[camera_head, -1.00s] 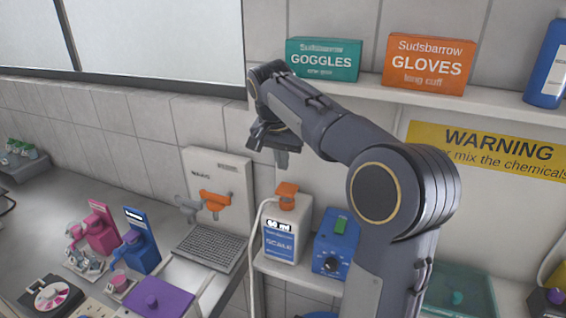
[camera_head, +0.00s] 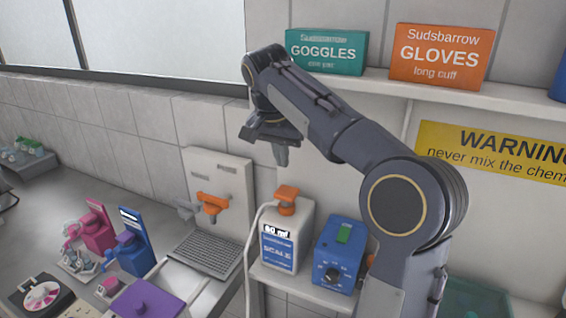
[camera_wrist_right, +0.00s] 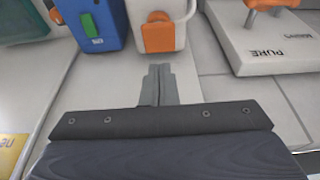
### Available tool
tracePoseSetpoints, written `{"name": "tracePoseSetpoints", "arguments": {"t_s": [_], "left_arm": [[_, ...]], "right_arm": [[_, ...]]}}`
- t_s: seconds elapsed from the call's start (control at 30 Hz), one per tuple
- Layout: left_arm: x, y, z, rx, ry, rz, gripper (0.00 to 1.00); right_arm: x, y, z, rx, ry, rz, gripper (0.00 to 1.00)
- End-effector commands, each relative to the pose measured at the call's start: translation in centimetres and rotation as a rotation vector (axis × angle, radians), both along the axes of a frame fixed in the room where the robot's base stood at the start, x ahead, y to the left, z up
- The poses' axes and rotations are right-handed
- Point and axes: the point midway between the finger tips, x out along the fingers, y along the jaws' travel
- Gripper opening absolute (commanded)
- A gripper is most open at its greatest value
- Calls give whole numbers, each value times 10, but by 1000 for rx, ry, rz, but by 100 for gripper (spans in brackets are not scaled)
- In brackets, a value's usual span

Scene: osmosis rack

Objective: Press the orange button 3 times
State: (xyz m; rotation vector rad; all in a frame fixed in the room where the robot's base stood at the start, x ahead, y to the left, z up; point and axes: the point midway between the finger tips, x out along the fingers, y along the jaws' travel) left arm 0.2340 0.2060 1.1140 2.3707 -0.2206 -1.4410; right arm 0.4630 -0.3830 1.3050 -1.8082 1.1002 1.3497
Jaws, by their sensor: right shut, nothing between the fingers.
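The orange button (camera_head: 287,198) appears to be the orange cap-like top of a white container labelled "SCALE" (camera_head: 279,243), which stands on a low shelf. In the wrist view the orange top (camera_wrist_right: 158,36) lies just beyond my fingertips. My right gripper (camera_head: 281,160) is shut and empty, with its fingers pointing down. In the head view it is a little above the orange top, with a visible gap. The shut fingers also show in the wrist view (camera_wrist_right: 158,72). My left gripper is not in view.
A blue box (camera_head: 339,254) with a green switch and black knob stands right of the container. A white panel with an orange tap (camera_head: 211,203) is on the left. A white hose curves beside the container. Goggles (camera_head: 327,51) and gloves (camera_head: 441,56) boxes sit on the upper shelf.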

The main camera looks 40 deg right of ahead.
Motion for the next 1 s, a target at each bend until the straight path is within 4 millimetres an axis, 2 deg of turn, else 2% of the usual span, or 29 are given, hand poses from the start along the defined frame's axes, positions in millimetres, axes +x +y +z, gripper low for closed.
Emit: {"name": "tracePoseSetpoints", "arguments": {"t_s": [0.2,0.4,0.6,0.9,1.0], "left_arm": [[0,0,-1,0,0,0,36],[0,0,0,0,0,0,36],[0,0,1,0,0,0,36],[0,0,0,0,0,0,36],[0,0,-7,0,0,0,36]], "right_arm": [[4,-11,-41,2,5,-2,0],[9,-18,-67,1,2,-2,0],[10,-20,-77,1,-1,-1,0],[10,-20,-78,1,0,0,0],[10,-20,-88,1,0,0,0]]}}
